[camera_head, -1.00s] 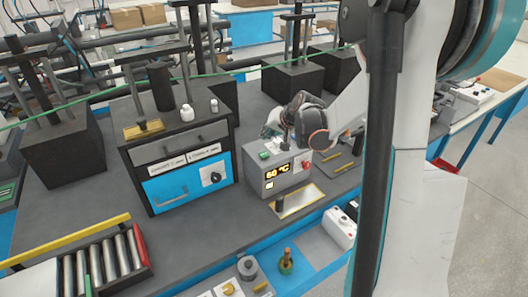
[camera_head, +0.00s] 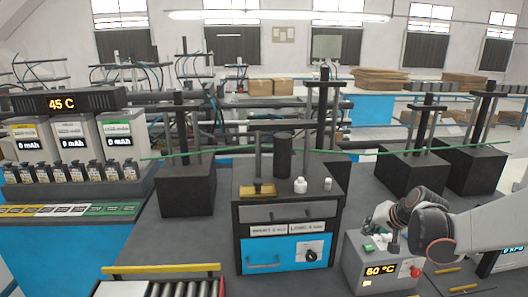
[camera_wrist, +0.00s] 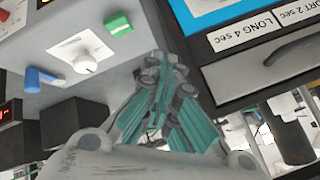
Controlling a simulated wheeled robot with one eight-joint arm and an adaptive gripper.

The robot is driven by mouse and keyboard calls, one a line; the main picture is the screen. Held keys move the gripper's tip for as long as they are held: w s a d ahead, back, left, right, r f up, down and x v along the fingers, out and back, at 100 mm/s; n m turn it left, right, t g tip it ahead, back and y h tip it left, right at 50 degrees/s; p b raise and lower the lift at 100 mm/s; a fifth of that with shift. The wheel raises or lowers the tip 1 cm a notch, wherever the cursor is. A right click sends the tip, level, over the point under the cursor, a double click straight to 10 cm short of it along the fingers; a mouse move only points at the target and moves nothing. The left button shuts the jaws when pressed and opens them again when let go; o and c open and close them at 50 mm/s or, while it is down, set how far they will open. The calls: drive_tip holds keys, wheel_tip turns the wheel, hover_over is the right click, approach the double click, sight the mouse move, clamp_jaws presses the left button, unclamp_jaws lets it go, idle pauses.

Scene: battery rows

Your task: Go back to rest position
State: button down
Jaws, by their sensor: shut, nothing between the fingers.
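My gripper (camera_head: 374,220) is at the right in the head view, just above the back of the grey 60 °C box (camera_head: 366,278). In the wrist view my gripper (camera_wrist: 163,68) has its teal-padded fingers together, with nothing between them. That view also shows a grey panel with a white knob (camera_wrist: 86,66), a green switch (camera_wrist: 118,23) and a blue switch (camera_wrist: 40,77). I cannot tell whether the fingers touch the box. My arm comes in from the right edge.
Left of the gripper stands a black cabinet with a blue drawer front (camera_head: 285,257), bearing a white bottle (camera_head: 300,186). Black press stands (camera_head: 412,172) rise behind. A 45 °C display (camera_head: 62,103) and mAh chargers are at far left. A roller rack (camera_head: 160,288) is in front.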

drive_tip(key=s+a+n+b, duration=0.2)
drive_tip(key=s+a, duration=0.3)
drive_tip(key=s, duration=0.4)
drive_tip(key=s+a+n+h+b, duration=0.1)
drive_tip(key=s+a+n+b, duration=0.1)
drive_tip(key=s+a, duration=0.4)
drive_tip(key=s+a+n+b, duration=0.2)
drive_tip(key=s+a, duration=0.3)
drive_tip(key=s, duration=0.9)
drive_tip(key=shift+a+f+g+h+b, duration=0.3)
drive_tip(key=shift+g+b, duration=0.1)
drive_tip(key=shift+b, duration=0.4)
drive_tip(key=shift+w+d, duration=0.1)
drive_tip(key=shift+d, duration=0.1)
